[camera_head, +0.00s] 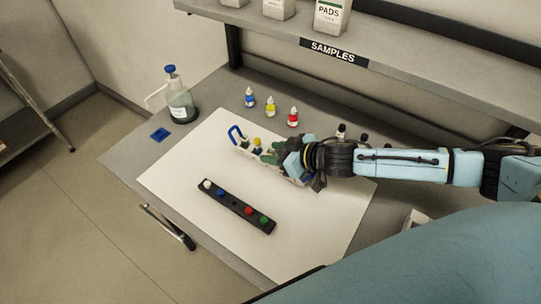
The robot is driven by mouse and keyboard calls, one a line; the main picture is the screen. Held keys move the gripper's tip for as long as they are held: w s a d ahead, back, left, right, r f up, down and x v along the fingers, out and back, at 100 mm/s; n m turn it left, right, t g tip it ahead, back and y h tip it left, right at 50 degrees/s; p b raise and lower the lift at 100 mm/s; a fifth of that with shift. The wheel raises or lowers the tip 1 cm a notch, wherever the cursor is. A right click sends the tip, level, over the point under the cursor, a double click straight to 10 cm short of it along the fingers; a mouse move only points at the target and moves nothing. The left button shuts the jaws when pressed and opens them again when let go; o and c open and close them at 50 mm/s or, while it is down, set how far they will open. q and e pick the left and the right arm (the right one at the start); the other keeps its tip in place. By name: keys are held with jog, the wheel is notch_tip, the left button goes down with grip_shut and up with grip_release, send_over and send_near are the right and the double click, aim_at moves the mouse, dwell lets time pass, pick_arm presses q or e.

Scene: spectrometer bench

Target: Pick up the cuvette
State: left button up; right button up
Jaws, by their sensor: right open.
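I cannot make out the cuvette for certain; it may be among the small items around my right gripper or hidden by it. My right gripper (297,166) reaches in from the right over a pale rack (246,152) on the white mat (180,180). The gripper is open and covers the rack's right part. The rack's left part shows small yellow and white pieces and a blue loop at its end. I cannot tell whether anything lies between the fingers. My left gripper is not in view.
A black strip (231,202) with white, blue, red and green knobs lies in front. The SAMPLES shelf (400,62) overhangs the back.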

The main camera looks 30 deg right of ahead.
jog(key=c, duration=0.9)
jog(key=shift+o, duration=0.2)
jog(key=shift+r, duration=0.1)
